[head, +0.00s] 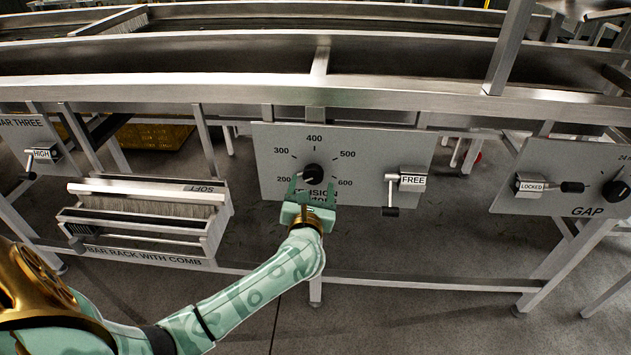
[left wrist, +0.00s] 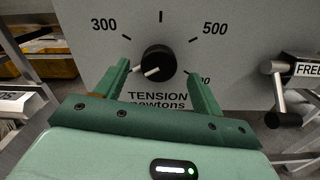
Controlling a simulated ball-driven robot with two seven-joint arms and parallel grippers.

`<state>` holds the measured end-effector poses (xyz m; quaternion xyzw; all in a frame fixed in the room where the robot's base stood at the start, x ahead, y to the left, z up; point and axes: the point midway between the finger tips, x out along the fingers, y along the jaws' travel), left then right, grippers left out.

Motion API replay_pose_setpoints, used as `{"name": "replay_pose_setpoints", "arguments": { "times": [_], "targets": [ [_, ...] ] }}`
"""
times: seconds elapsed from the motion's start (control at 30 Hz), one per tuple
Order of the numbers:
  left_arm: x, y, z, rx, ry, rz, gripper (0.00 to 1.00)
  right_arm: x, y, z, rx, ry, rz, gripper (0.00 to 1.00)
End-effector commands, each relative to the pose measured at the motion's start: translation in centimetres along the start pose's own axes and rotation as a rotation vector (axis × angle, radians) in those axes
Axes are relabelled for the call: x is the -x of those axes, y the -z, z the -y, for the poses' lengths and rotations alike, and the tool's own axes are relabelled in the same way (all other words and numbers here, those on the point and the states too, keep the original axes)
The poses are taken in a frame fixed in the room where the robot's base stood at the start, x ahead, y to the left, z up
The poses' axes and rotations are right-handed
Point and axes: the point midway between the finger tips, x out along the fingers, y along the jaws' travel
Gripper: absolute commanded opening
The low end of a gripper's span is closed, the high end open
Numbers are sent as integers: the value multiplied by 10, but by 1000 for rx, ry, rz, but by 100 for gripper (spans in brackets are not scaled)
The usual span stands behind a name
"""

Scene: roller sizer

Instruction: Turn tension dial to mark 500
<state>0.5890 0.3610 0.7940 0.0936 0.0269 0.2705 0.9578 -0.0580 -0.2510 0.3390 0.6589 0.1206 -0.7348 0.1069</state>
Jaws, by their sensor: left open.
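The tension dial (head: 312,175) is a round black knob on a grey panel (head: 375,150) marked 200 to 600. It also shows in the left wrist view (left wrist: 159,61). Its white pointer line points to the lower left, toward the 200 side. The 500 mark (left wrist: 214,29) is at the upper right of the knob. My left gripper (head: 312,186) is open just in front of the dial; it also shows in the left wrist view (left wrist: 158,70). Its fingers appear on either side of the knob, with gaps visible. My right gripper is not in view.
A lever labelled FREE (head: 391,190) hangs right of the dial on the same panel. A GAP panel (head: 560,180) with a LOCKED lever is farther right. A bar rack with comb (head: 150,215) stands at left. Metal frame rails (head: 250,92) run above.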

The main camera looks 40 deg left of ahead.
Motion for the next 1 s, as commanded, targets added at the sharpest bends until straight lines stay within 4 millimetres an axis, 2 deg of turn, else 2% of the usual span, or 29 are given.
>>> {"name": "replay_pose_setpoints", "arguments": {
  "times": [0.1,0.2,0.57,0.67,0.73,0.77,1.0],
  "targets": [
    [-21,3,1,-3,0,1,68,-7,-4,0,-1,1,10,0],
    [-32,2,0,-2,0,0,68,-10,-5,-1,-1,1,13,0],
    [-38,-1,0,-1,0,1,68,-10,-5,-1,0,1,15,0],
    [-38,0,0,-1,0,1,46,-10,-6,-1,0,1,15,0],
    [-38,0,0,-1,0,1,26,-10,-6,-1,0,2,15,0],
    [-38,0,0,-1,0,1,23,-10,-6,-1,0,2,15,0],
    [-38,-1,0,-13,0,1,24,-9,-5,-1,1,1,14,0]
  ]
}}
